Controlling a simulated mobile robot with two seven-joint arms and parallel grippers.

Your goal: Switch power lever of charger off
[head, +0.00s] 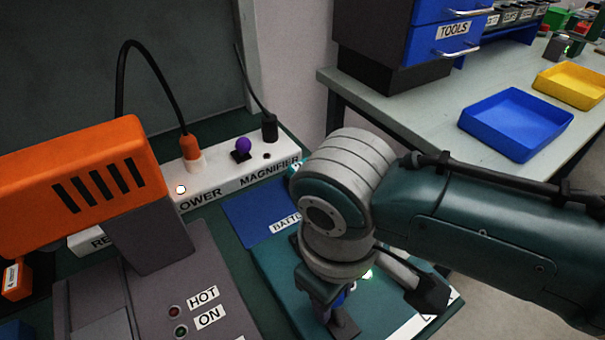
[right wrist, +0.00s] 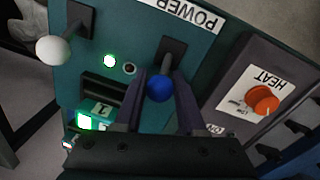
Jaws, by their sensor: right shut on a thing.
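The charger is a teal box (head: 275,272) below the middle of the head view, partly hidden by my right arm. It also fills the middle of the right wrist view (right wrist: 150,20). Its power lever has a blue knob (right wrist: 160,89) and a dark base by an upside-down POWER label (right wrist: 180,14). My right gripper (right wrist: 160,84) is shut on this lever, one finger on each side of the knob. In the head view the gripper (head: 341,318) points down at the charger. A green light (right wrist: 109,60) on the charger is lit. My left gripper is not in view.
A white-knobbed lever (right wrist: 53,49) stands beside the blue one. A dark HEAT panel (right wrist: 262,75) with an orange knob adjoins the charger. A white power strip (head: 225,175) with a purple-knobbed switch lies behind. An orange device (head: 80,180) stands left. A blue tray (head: 515,123) is on another bench.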

